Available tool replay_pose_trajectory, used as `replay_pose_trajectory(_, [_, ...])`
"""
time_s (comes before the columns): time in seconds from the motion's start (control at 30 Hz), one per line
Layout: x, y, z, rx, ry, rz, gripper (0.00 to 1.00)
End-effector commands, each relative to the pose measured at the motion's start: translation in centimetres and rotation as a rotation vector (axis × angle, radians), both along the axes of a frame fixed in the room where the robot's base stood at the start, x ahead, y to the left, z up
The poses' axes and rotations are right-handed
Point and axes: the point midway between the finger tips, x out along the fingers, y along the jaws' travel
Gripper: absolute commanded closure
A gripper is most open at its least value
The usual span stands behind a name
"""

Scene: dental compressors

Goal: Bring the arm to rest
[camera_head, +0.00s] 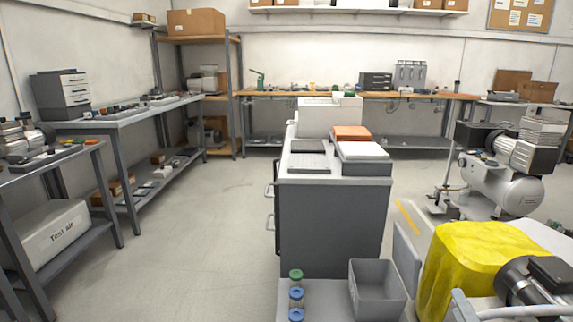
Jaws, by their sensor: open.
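My gripper and arm cannot be made out in the head view. No jaws show anywhere in this frame, so where the gripper is and what is near it are hidden from me.
A grey cabinet (330,225) stands mid-room. Before it, a low surface holds a grey bin (378,290) and several lidded jars (296,297). A yellow-covered unit (470,255) crowds the lower right, a compressor (505,190) behind it. Benches (125,118) line the left. The left-centre floor (205,235) is clear.

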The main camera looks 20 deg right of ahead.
Motion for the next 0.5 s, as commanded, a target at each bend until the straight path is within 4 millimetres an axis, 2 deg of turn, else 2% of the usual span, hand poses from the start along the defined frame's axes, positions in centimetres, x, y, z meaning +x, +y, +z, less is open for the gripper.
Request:
replay_pose_trajectory(0.27, [-2.8, 2.8, 0.1, -0.253, 0.121, -0.044, 0.49])
replay_pose_trajectory(0.37, [-4.0, 4.5, -0.1, -0.343, 0.169, -0.046, 0.49])
replay_pose_trajectory(0.5, [-6.0, 7.8, -0.5, -0.488, 0.245, -0.031, 0.49])
